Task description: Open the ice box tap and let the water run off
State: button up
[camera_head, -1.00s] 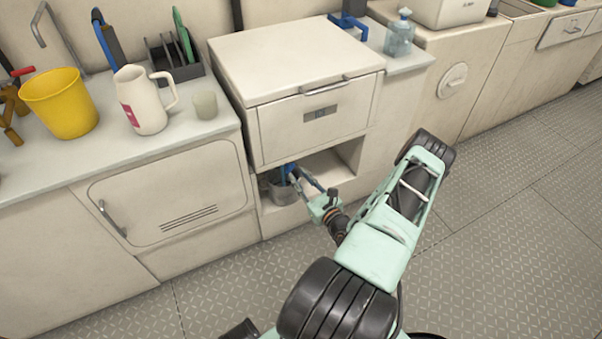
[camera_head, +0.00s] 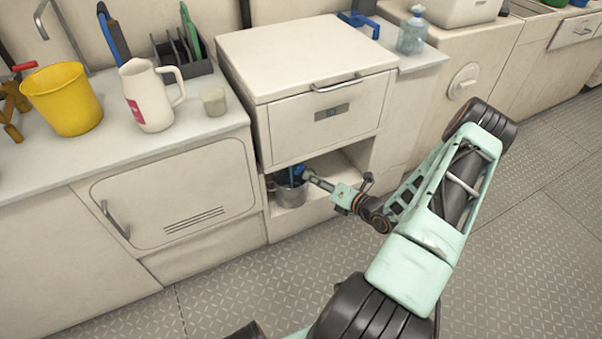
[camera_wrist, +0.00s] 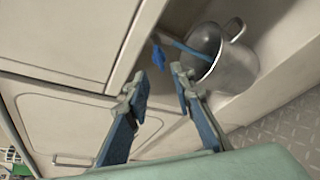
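The ice box (camera_head: 285,62) is a white lidded chest with a latch on its front. A blue tap (camera_wrist: 158,57) shows below it in the wrist view, just ahead of my gripper's fingertips. A grey metal mug (camera_wrist: 236,70) stands in the open recess under the box; it also shows in the head view (camera_head: 291,196). A thin blue streak (camera_wrist: 186,49) runs from the tap side into the mug's mouth and looks like running water. My gripper (camera_wrist: 160,80) is open, its fingers apart on either side of the tap's line. Nothing is visibly held.
The recess shelf (camera_head: 330,200) is open around the mug. The left counter (camera_head: 105,150) bears a yellow bucket (camera_head: 62,105), a white jug (camera_head: 147,100) and a small cup (camera_head: 214,102). A clear bottle (camera_head: 411,36) stands on the right. The patterned floor is clear.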

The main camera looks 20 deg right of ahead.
aim_at(299, 170)
jog(key=b+x, duration=0.2)
jog(key=x, duration=0.5)
jog(key=shift+w+f, duration=0.15)
jog(key=shift+w, duration=0.15)
jog(key=shift+c, duration=0.4)
grip_shut()
